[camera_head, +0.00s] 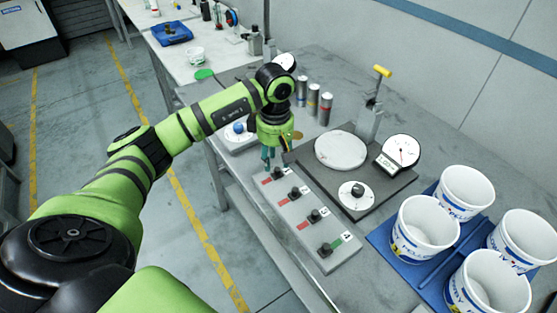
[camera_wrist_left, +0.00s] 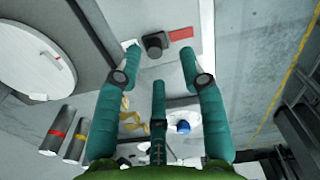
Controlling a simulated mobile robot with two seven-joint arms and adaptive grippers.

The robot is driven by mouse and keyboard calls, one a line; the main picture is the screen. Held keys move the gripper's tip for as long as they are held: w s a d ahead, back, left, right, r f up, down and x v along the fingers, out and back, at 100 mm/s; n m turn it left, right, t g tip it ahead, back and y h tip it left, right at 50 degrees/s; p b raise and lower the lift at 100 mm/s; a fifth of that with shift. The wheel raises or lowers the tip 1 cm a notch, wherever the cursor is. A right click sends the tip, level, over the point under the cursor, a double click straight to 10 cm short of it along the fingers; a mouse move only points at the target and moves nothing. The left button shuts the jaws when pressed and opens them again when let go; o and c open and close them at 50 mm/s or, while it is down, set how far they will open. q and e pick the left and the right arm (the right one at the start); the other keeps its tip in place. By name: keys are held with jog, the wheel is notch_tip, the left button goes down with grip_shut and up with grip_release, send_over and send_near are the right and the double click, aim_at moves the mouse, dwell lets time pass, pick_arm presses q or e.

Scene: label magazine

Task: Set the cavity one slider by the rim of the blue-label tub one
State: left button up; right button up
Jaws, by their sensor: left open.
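A grey slider panel (camera_head: 335,262) lies along the table's front edge with several black knobs. My left gripper (camera_head: 268,160) is open and empty, just above and beyond the farthest knob. In the left wrist view a black knob (camera_wrist_left: 154,45) with a red mark shows between the teal fingertips (camera_wrist_left: 160,58), apart from them. Several white tubs with blue labels, such as the nearest-left tub (camera_head: 425,232), stand upright at right. The right gripper is out of view.
The tubs stand on a blue tray (camera_head: 383,240). Beside the panel are a dark board with a white disc (camera_head: 340,150), a dial gauge (camera_head: 401,150) and a yellow-handled post (camera_head: 381,72). Banded silver cylinders (camera_head: 312,100) stand behind. A blue ball (camera_head: 238,128) sits left of the gripper.

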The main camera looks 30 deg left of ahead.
aim_at(277, 169)
pick_arm(q)
jog(key=f, duration=0.2)
jog(key=shift+w+f+p, duration=0.2)
jog(key=shift+f+p, duration=0.1)
jog(key=shift+p, duration=0.05)
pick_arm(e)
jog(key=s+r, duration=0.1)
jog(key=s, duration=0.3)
pick_arm(q)
jog(key=shift+w+f, duration=0.1)
jog(key=shift+f, duration=0.6)
jog(key=c, duration=0.7)
grip_shut()
jog(key=s, duration=0.1)
jog(key=s+a, duration=0.1)
jog(key=shift+s+a, duration=0.1)
jog(key=shift+s, duration=0.25)
jog(key=shift+s+a, duration=0.1)
jog(key=shift+s, duration=0.25)
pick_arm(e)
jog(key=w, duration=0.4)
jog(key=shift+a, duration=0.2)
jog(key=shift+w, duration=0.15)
